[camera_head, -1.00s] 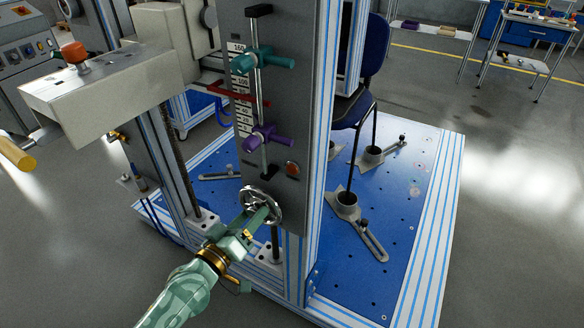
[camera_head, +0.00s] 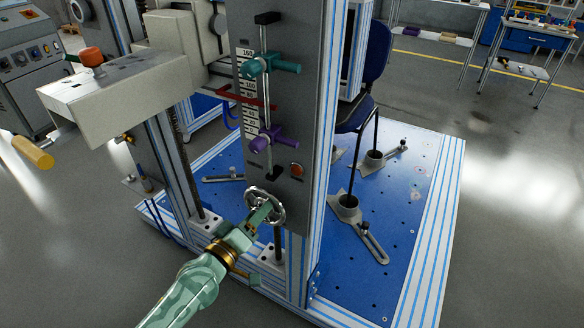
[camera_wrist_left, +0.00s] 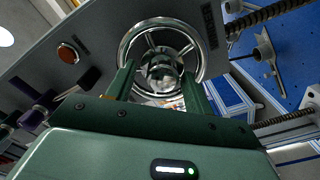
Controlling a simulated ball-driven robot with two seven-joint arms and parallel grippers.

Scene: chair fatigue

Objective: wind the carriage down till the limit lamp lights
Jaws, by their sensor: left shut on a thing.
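A chrome handwheel (camera_head: 264,207) sits low on the front of the grey column; in the left wrist view it shows as a spoked ring (camera_wrist_left: 160,22). My left gripper (camera_head: 262,214) is shut on the handwheel, with its fingers reaching in at the wheel's near side; the exact contact is partly hidden. The pale carriage (camera_head: 115,90) stands at the left, and its red pointer (camera_head: 238,97) crosses the scale (camera_head: 247,90) between a teal stop (camera_head: 272,65) and a purple stop (camera_head: 274,140). The round limit lamp (camera_head: 297,170) looks dull red-orange, without a clear glow. My right gripper is not in view.
A blue perforated base plate (camera_head: 400,230) carries a chair (camera_head: 362,90) with its feet in clamped cups. A profile upright (camera_head: 325,150) stands right of the column. A control cabinet (camera_head: 28,70) is at far left, and a workbench (camera_head: 535,30) at back right.

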